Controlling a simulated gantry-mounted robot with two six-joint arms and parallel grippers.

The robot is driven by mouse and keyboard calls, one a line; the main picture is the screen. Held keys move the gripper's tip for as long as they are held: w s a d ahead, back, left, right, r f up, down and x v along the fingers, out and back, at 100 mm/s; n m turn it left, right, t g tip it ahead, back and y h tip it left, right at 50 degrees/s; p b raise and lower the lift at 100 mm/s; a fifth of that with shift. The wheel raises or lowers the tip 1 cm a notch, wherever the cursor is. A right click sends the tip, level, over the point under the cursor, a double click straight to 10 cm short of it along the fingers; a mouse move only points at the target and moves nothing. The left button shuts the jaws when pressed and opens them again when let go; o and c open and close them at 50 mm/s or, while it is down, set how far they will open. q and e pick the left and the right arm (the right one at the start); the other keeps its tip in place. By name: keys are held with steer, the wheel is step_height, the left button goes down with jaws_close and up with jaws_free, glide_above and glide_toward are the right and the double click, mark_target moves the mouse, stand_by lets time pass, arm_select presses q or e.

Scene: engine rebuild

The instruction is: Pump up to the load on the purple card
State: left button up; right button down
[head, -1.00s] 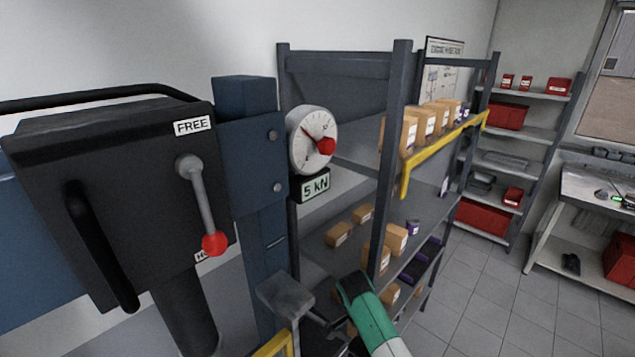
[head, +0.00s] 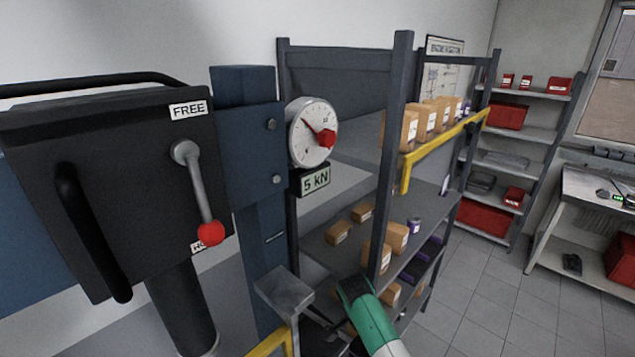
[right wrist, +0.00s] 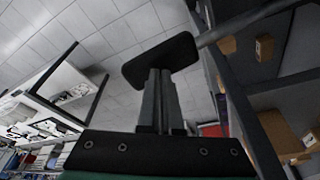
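The round white gauge (head: 312,134) faces me on the blue post, with a red knob or pointer over its right side and a thin dark needle pointing to the upper left. The display (head: 315,181) below it reads 5 kN. The dark box (head: 110,190) carries a FREE label and a lever (head: 197,185) with a red ball hanging down by the lower label. My right gripper's fingers (right wrist: 160,95) are together, at a dark paddle-like handle end (right wrist: 158,62); their tips are hidden there. A grey block (head: 283,292) shows beside my right arm. My left gripper is out of view.
A grey shelf rack (head: 398,160) with cardboard boxes (head: 410,130) and purple items stands close behind my right arm. A yellow rail (head: 445,143) crosses it. A second rack (head: 530,101) and a workbench (head: 600,190) are at the right, with clear tiled floor between.

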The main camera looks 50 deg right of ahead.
steer(key=shift+f+b, duration=0.95)
steer(key=shift+f, duration=0.25)
stand_by(0.6)
steer(key=shift+f+b, duration=0.6)
steer(key=shift+b, duration=0.1)
steer(key=shift+r, duration=0.1)
step_height(320, 180, up, 6)
steer(key=p, duration=0.5)
steer(key=shift+f+p, duration=0.25)
steer(key=shift+p, duration=0.1)
step_height(320, 180, up, 5)
steer(key=p, duration=0.5)
